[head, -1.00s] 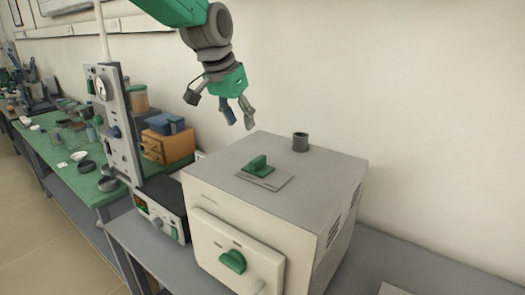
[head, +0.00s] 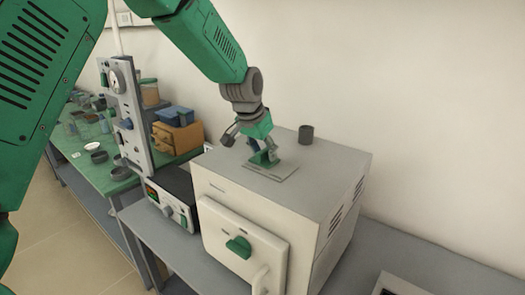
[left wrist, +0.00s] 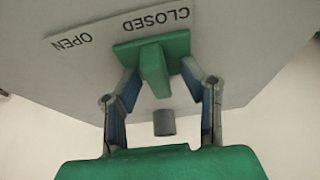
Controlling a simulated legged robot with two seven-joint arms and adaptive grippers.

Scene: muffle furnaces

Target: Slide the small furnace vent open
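The small furnace (head: 243,205) is a pale box with a grey top. Its vent is a green slider with an upright tab (head: 263,160) on a label plate (head: 284,171) on the top. In the left wrist view the tab (left wrist: 154,70) stands beside the word CLOSED, with OPEN further left on the plate (left wrist: 95,34). My left gripper (head: 262,150) is low over the vent. In the left wrist view its two fingers (left wrist: 158,80) stand on either side of the tab, with a gap on both sides. My right gripper is not in view.
A short grey pipe (head: 306,134) rises from the furnace top behind the vent; it also shows in the left wrist view (left wrist: 164,122). A control box (head: 173,197) and instrument column (head: 123,115) stand left. The wall is close behind.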

